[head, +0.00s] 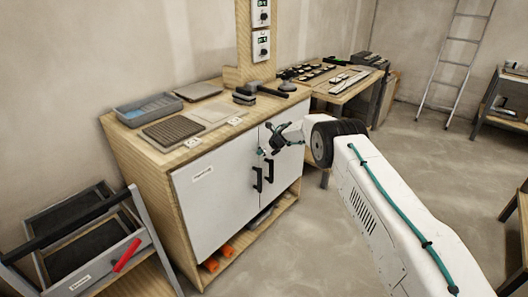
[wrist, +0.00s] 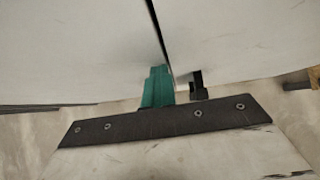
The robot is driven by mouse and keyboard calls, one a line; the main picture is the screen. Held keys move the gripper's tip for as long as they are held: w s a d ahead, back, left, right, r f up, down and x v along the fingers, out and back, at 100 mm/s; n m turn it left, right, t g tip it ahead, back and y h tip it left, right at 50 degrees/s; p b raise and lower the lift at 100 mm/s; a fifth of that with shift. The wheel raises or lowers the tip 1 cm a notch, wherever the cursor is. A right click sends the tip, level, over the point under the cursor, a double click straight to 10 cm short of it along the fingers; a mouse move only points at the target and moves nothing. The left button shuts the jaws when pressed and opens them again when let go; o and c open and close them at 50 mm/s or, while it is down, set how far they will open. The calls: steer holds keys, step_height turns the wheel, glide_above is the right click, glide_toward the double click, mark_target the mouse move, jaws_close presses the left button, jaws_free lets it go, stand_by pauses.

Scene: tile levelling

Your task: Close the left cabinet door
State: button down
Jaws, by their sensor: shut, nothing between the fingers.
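The left cabinet door (head: 215,195) is a white panel with a small label and a dark bar handle (head: 257,180) near its right edge. In the head view it lies flush, or almost flush, with the cabinet front. The right cabinet door (head: 291,155) beside it also looks closed, with its own dark handle (head: 269,170). My gripper (head: 265,152) is shut and empty at the upper part of the seam. In the wrist view its teal fingers (wrist: 157,88) are together by the dark seam between white panels; I cannot tell whether they touch. A dark handle (wrist: 197,86) shows right of them.
The cabinet top holds a grey-blue tray (head: 150,109), tiles and tools. A rack with a red-handled tool (head: 127,254) stands close to the cabinet's left. Orange items (head: 227,251) lie on the open lower shelf.

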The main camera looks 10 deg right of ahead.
steer(key=shift+w+a+r, duration=0.3)
steer(key=shift+a+r, duration=0.15)
steer(key=shift+r, duration=0.1)
steer(key=s+d+r+m+t+h, duration=0.1)
steer(key=s+d+r+m+h, duration=0.2)
steer(key=s+d+m, duration=0.35)
steer(key=s+d+r+m+t+h, duration=0.1)
steer(key=s+d+r+m+h, duration=0.25)
steer(key=d+m, duration=0.55)
steer(key=s+d+r+m+g+h, duration=0.1)
steer(key=s+d+r+m+h, duration=0.1)
steer(key=s+d+r+m, duration=0.45)
steer(key=s+d+r+m+g+h, duration=0.2)
steer(key=s+d+r+m+h, duration=0.15)
steer(key=s+r+m, duration=0.45)
steer(key=s+a+r+m+g+y, duration=0.1)
steer(key=s+r+m, duration=0.4)
steer(key=s, duration=1.1)
steer(key=s+a+r+m+g+y, duration=0.1)
steer(key=s+a+r+m, duration=0.3)
steer(key=s, duration=1.3)
steer(key=s+a+r+m+g+y, duration=0.2)
steer(key=s+r+m, duration=0.3)
steer(key=s, duration=1.1)
steer(key=shift+s+a+r+m+y, duration=0.4)
steer(key=shift+a+m+y, duration=0.1)
steer(key=shift+a+y, duration=0.25)
